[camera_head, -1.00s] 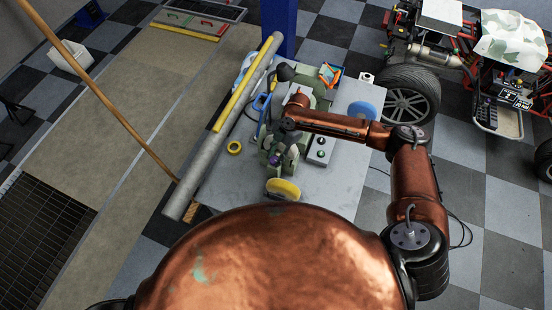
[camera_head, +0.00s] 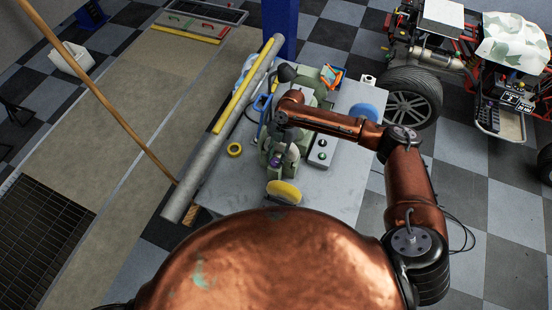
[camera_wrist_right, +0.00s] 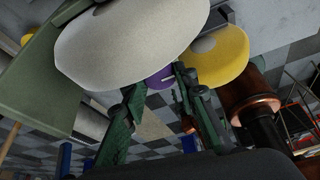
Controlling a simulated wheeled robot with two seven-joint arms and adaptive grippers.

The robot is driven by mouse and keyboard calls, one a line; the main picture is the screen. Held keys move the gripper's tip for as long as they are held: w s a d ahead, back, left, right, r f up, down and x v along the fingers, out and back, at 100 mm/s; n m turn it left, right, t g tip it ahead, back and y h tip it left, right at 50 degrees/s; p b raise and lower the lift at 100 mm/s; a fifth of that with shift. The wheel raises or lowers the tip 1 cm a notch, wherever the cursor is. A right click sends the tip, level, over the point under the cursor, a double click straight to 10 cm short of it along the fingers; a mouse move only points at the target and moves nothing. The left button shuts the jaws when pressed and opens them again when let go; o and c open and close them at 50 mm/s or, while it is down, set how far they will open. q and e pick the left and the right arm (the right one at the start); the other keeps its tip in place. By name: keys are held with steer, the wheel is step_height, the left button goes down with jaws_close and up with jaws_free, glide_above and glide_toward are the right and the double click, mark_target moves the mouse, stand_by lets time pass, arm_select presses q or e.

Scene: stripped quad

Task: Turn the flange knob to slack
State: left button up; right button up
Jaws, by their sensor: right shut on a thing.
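The flange knob looks like the small purple part on the green bench machine (camera_head: 306,84). In the right wrist view the purple knob (camera_wrist_right: 160,78) shows between the two dark green fingers of my right gripper (camera_wrist_right: 158,84), which is shut on it. A large pale disc (camera_wrist_right: 130,42) hides part of the knob. The yellow wheel (camera_wrist_right: 222,56) is close beside the right finger; it also shows in the head view (camera_head: 284,192). In the head view my right arm reaches over the machine from the right and covers part of it. My left gripper is not in view.
The machine stands on a grey bench (camera_head: 335,190). A blue wheel (camera_head: 362,111), a small control box (camera_head: 321,151), a yellow tape ring (camera_head: 234,150) and a long grey pipe (camera_head: 190,190) are around it. A vehicle tyre (camera_head: 412,98) is close to the bench's right.

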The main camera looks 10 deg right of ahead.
steer(key=o, duration=1.1)
steer(key=shift+o, duration=0.2)
steer(key=v, duration=1.2)
steer(key=shift+s, duration=0.15)
